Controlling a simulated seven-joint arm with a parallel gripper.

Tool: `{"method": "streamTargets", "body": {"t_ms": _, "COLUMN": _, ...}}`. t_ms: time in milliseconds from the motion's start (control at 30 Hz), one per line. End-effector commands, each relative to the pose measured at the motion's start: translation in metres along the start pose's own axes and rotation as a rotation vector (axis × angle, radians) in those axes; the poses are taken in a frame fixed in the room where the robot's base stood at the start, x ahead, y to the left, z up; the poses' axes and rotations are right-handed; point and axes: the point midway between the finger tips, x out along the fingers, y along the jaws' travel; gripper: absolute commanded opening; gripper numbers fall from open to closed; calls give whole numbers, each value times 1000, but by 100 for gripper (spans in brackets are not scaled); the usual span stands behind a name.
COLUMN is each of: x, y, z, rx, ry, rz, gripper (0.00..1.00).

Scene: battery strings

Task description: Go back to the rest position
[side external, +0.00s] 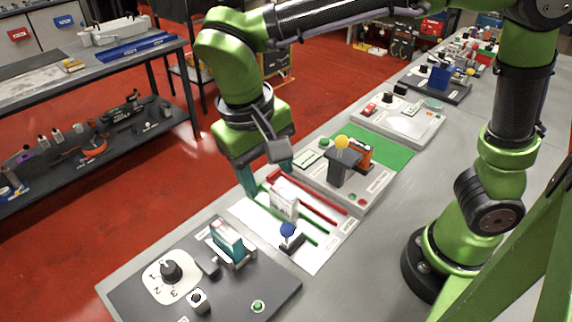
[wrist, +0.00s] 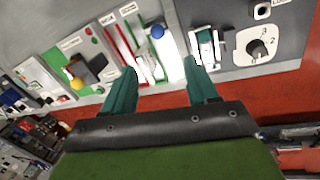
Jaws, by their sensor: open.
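My gripper (side external: 266,182) has two teal fingers, spread apart, and hangs above the far edge of the white panel (side external: 318,255). The fingers also show in the wrist view (wrist: 161,70) with nothing visible between their tips. A white block (side external: 284,200) stands on the white panel between red and green strips, close to the fingers in the side view. I cannot tell whether a finger touches it. A blue knob (side external: 288,230) on a dark base is at the panel's near part; it also shows in the wrist view (wrist: 157,32).
A dark grey panel (side external: 265,287) carries a dial (side external: 170,270) and a teal-and-white piece in a holder (side external: 228,240). Behind the white panel, a unit bears a yellow ball (side external: 341,142) and an orange-and-black piece (side external: 358,151). More panels line the grey bench.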

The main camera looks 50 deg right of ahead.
Motion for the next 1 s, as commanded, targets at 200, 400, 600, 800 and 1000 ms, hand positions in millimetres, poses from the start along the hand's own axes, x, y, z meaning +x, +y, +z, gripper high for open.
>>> {"method": "streamTargets", "body": {"t_ms": 200, "x": -4, "y": 0, "z": 0, "rx": 0, "ry": 0, "rz": 0, "gripper": 58}}
{"method": "streamTargets", "body": {"t_ms": 400, "x": -4, "y": 0, "z": 0, "rx": -8, "ry": 3, "rz": -1, "gripper": 58}}
{"method": "streamTargets", "body": {"t_ms": 600, "x": 10, "y": -2, "z": 2, "rx": -153, "ry": 26, "rz": -73, "gripper": 58}}
{"method": "streamTargets", "body": {"t_ms": 800, "x": 14, "y": 47, "z": -1, "rx": -181, "ry": 129, "rz": -273, "gripper": 58}}
{"method": "streamTargets", "body": {"t_ms": 1000, "x": 16, "y": 111, "z": 1, "rx": -58, "ry": 323, "rz": -443, "gripper": 58}}
